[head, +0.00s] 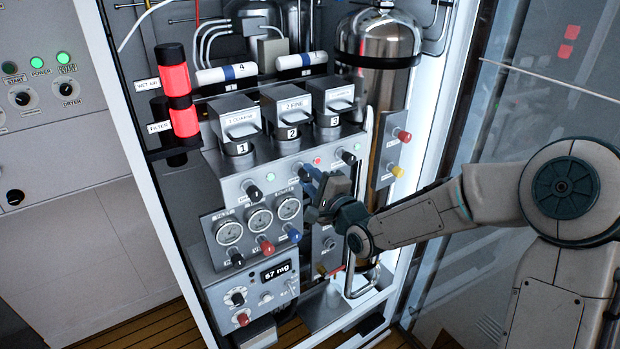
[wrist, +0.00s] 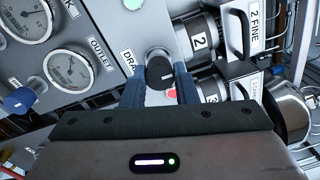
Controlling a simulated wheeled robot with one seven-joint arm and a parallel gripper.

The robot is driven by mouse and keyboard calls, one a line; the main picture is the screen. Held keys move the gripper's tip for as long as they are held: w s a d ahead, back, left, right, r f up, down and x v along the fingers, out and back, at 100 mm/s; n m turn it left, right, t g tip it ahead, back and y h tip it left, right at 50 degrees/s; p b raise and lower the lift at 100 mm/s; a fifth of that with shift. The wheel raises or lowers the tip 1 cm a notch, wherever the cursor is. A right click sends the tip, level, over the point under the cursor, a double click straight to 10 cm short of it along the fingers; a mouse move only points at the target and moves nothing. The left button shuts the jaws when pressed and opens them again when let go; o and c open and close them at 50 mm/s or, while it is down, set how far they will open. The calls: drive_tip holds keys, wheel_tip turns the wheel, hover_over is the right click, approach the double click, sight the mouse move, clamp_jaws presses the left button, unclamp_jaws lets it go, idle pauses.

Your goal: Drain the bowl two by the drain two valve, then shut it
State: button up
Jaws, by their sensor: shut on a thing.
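The drain valve knob (wrist: 160,73) is black with a white mark and sits between my blue fingers in the wrist view. Its label (wrist: 127,62) shows "DRA"; the rest is hidden. My gripper (wrist: 161,88) is shut on this knob, one finger on each side. In the head view my gripper (head: 311,186) is at the panel below the bowls and partly hides the knob. Bowl two (wrist: 199,40), marked "2", is just beyond the knob under the housing "2 FINE" (wrist: 253,27). Bowl two (head: 291,134) also shows in the head view. Its fluid level cannot be seen.
A red lamp (head: 316,160) is right of the knob and a green lamp (head: 270,197) left. Another black knob (head: 252,190) is further left. Gauges (head: 259,219) and a "57 mg" display (head: 276,272) are below. A glass door (head: 540,100) stands at right.

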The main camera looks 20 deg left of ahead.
drive_tip(key=shift+f, duration=0.15)
drive_tip(key=o, duration=1)
drive_tip(key=shift+c, duration=0.2)
drive_tip(key=shift+d, duration=0.15)
drive_tip(key=v, duration=1.3)
drive_tip(key=shift+s+d+b, duration=0.2)
drive_tip(key=shift+s+b, duration=0.1)
drive_tip(key=shift+b, duration=0.15)
